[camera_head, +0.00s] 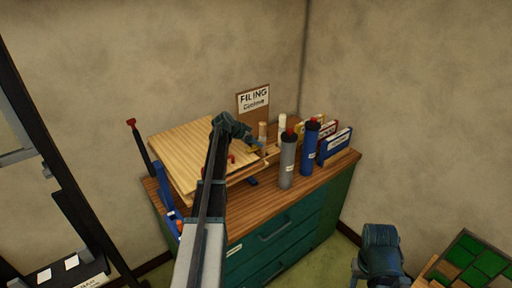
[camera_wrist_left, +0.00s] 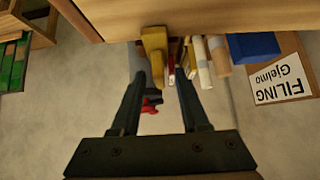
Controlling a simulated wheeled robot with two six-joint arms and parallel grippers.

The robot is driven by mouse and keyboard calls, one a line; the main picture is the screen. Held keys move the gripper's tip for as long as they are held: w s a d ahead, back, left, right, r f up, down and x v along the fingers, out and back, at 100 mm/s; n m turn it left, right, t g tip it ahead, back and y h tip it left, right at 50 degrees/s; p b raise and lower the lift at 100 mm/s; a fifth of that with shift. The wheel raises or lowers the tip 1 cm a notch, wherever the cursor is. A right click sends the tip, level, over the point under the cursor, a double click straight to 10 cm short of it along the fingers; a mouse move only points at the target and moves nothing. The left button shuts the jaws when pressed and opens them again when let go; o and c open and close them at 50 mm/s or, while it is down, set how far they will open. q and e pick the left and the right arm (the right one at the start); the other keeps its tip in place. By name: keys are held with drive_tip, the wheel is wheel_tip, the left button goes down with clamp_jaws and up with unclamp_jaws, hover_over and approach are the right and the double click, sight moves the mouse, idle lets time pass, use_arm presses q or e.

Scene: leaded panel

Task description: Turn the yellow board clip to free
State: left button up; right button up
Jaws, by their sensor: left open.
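The yellow board clip (camera_wrist_left: 154,52) sits at the edge of the wooden board (camera_wrist_left: 200,18) in the left wrist view. In the head view a small yellow part (camera_head: 257,149) shows just beyond my left gripper (camera_head: 251,140), partly hidden by it. My right gripper's jaws are not visible.
A grey tube (camera_head: 287,162) and a blue tube (camera_head: 309,150) stand right of the board, with boxes (camera_head: 335,143) behind. A FILING sign (camera_head: 254,99) is at the wall. A red-topped post (camera_head: 138,140) stands left of the board.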

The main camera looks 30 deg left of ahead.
use_arm(q)
drive_tip(key=shift+w+f, duration=0.2)
clamp_jaws()
